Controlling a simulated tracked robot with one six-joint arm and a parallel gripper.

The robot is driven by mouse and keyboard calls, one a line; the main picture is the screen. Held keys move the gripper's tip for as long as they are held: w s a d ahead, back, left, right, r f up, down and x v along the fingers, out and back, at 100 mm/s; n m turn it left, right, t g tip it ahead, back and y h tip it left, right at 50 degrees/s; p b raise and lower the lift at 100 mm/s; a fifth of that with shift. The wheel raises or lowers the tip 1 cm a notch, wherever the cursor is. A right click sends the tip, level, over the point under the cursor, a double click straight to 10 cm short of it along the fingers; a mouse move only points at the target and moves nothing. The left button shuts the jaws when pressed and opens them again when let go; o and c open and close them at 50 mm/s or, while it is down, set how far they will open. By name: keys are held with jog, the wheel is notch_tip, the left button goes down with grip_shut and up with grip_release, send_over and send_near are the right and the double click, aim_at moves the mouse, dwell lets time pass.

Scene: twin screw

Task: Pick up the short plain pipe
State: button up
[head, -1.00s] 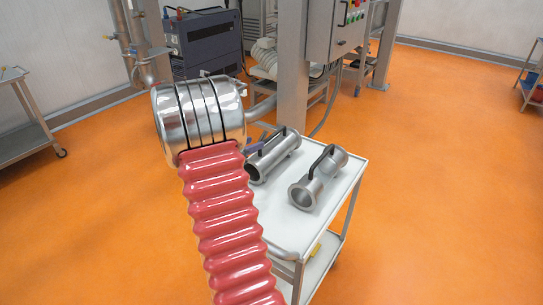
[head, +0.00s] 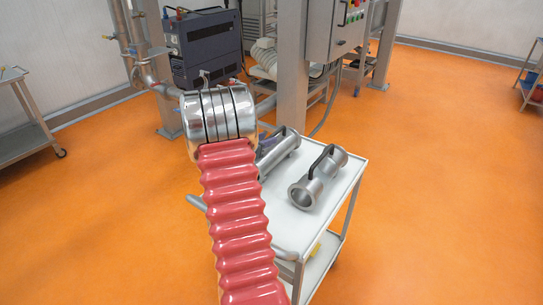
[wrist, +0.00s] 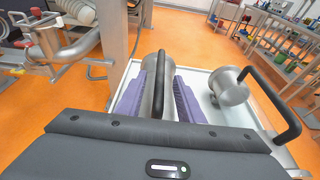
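Two silver pipes with black handles lie on the white cart top, and I cannot tell for sure which is the short plain one. The left pipe (head: 281,152) is partly hidden behind my arm in the head view. In the wrist view the left pipe (wrist: 149,82) runs away from me between the purple fingers of my gripper (wrist: 158,98). The fingers are apart, one on each side of this pipe, with a visible gap at least on the right. The right pipe (head: 310,190) lies beside it, outside the fingers; it also shows in the wrist view (wrist: 229,88).
The white cart (head: 327,212) has a lower shelf. A steel post with a control box (head: 334,28) and a dark machine (head: 203,45) stand behind it. Another cart (head: 25,120) is at far left.

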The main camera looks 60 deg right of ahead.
aim_at(272, 135)
jog(key=shift+x, duration=2.65)
jog(key=shift+r, duration=0.2)
jog(key=shift+c, duration=0.7)
grip_shut()
jog(key=shift+w+r, duration=0.1)
jog(key=shift+r, duration=0.05)
